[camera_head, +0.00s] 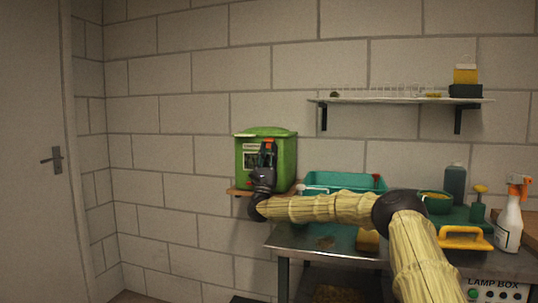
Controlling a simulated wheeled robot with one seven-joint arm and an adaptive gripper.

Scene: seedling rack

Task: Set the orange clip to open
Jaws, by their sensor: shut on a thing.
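A green box (248,166) with a lid and pale labels stands on a small wooden ledge against the wall, left of the bench. The orange clip (268,141) shows as a small orange patch at the upper front of the box, just under the lid. My gripper (267,149) is in front of the box, pointing up, with its fingertips at the clip. It looks shut on the clip, and its fingers hide part of it. The clip's exact position is too small to tell.
A metal bench (300,239) holds a teal tray (345,181), a green bowl (436,203), a yellow-handled tool (463,238) and a spray bottle (509,222). A wall shelf (400,100) hangs above. A door (30,150) is at left. The wall left of the box is clear.

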